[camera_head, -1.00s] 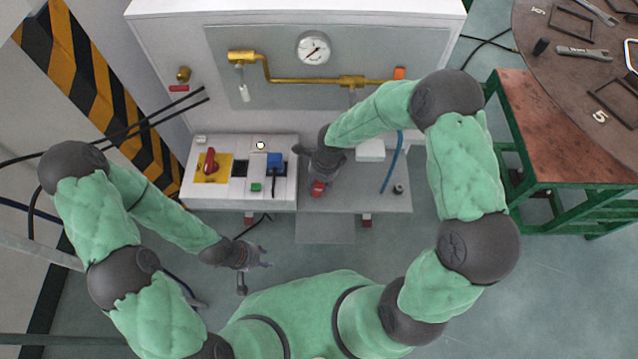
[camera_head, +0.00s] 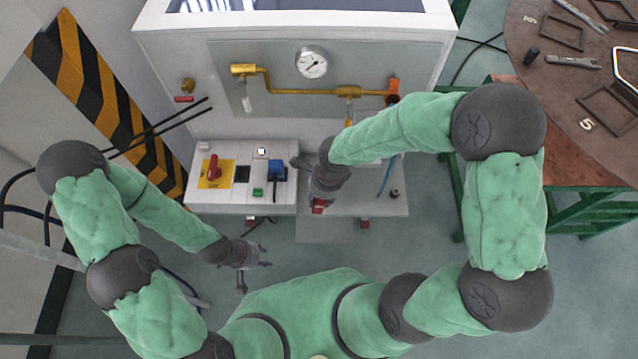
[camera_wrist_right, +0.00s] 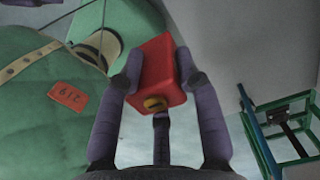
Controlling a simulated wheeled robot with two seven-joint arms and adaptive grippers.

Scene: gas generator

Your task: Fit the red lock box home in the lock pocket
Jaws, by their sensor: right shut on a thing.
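My right gripper (camera_head: 316,200) is shut on the red lock box (camera_head: 318,207). It holds the box above the grey shelf, right of the white control panel (camera_head: 225,202). In the right wrist view the box (camera_wrist_right: 160,65) is tilted between the fingers (camera_wrist_right: 163,90), with a round yellow-brass part on its near end. A dark square opening (camera_head: 241,174) in the panel, beside the red rotary switch (camera_head: 213,166), looks like a pocket; I cannot tell if it is the lock pocket. My left gripper (camera_head: 257,264) is open and empty, below the panel and apart from it.
The panel also bears a blue plug (camera_head: 277,170) and a green button (camera_head: 257,192). The grey shelf (camera_head: 375,205) carries a small dark knob (camera_head: 394,193). Brass piping and a gauge (camera_head: 311,62) are behind. A green-framed table (camera_head: 590,205) stands right.

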